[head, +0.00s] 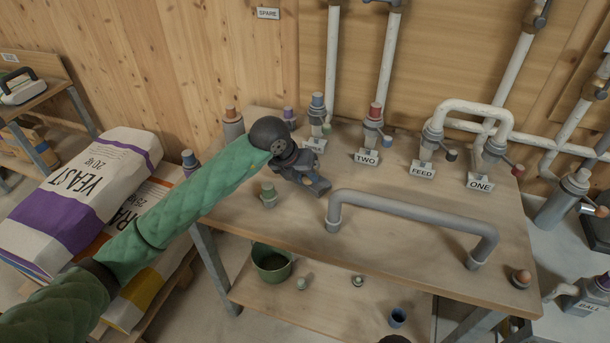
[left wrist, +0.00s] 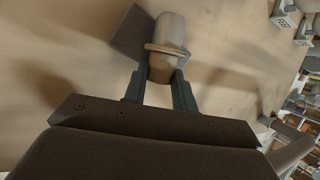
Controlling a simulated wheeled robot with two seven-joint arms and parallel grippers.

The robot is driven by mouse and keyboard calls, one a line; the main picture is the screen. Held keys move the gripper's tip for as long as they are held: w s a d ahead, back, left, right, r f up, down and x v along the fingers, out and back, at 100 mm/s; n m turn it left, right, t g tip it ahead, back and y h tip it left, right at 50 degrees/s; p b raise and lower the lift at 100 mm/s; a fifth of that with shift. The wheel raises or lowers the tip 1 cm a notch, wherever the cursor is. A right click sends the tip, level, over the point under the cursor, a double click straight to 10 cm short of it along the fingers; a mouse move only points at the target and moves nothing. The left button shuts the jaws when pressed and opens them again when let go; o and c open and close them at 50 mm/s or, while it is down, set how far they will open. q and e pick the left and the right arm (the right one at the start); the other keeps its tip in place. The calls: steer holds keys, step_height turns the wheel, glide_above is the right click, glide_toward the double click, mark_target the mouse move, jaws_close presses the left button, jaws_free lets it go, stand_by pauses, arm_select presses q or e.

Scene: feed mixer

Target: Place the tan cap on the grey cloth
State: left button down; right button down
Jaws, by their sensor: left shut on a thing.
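My left gripper (head: 322,187) is low over the middle of the wooden bench. In the left wrist view its two fingers (left wrist: 163,74) are shut on the tan cap (left wrist: 170,35), a rounded piece with a raised band around it. The grey cloth (left wrist: 128,36), a dark flat square, lies on the bench and shows to the left of the cap, which overlaps its right part in that view. I cannot tell whether the cap touches the cloth. In the head view the gripper and arm hide the cap and the cloth. My right gripper is not in view.
A grey bent pipe (head: 415,210) stands on the bench right of the gripper. A green-topped fitting (head: 268,194) stands close on the left. Labelled valves, such as TWO (head: 367,158) and FEED (head: 422,171), line the back. A green bucket (head: 271,264) is below.

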arm_select(q)
steer(key=c, duration=1.1)
jaws_free()
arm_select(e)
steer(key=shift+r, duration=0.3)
arm_select(q)
steer(key=shift+r, duration=0.2)
steer(key=shift+s+a+r, duration=0.1)
steer(key=shift+a+r, duration=0.1)
steer(key=shift+r, duration=0.15)
steer(key=shift+b+v, duration=1.2)
steer(key=shift+v, duration=4.3)
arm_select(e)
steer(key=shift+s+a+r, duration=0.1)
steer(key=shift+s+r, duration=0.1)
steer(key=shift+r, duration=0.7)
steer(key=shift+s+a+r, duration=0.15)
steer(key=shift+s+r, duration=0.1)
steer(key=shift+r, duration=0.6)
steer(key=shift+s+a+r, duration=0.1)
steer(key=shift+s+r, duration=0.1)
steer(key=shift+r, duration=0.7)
